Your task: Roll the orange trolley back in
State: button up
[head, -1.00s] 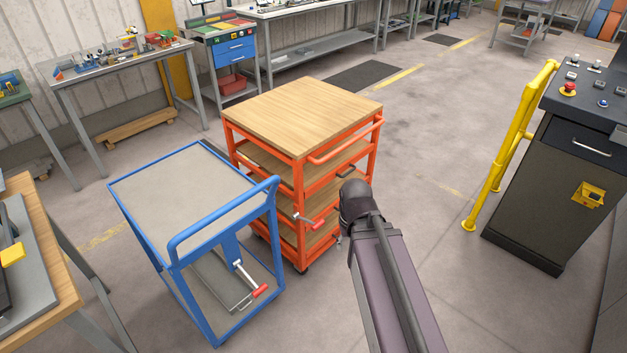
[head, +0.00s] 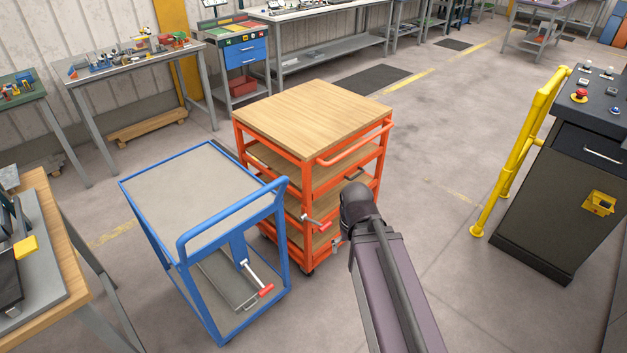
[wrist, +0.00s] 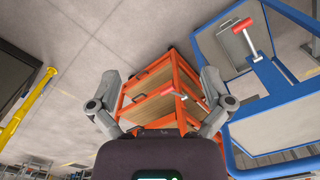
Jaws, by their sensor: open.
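The orange trolley (head: 313,164) stands upright on the floor in the middle of the head view, with a wooden top, wooden shelves and an orange push handle (head: 356,144) along its near right side. A red-gripped lever (head: 316,222) sticks out low on its near side. In the wrist view the trolley (wrist: 174,68) shows tilted between and beyond the fingers. My gripper (wrist: 158,80) is open with its fingers spread wide, and nothing is seen held. Contact with the trolley cannot be told. In the head view my arm hides most of the gripper.
A blue trolley (head: 187,257) with its own red-gripped lever (head: 266,290) stands close at the orange trolley's left. A yellow rail (head: 510,165) and a dark control cabinet (head: 555,195) stand at the right. Floor (head: 440,170) between rail and orange trolley is clear.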

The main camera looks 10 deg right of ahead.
aim_at(308, 123)
jog(key=u, duration=0.6)
jog(key=i, duration=0.55)
jog(key=z, duration=0.65)
jog(key=i, duration=0.45)
jog(key=u, duration=0.1)
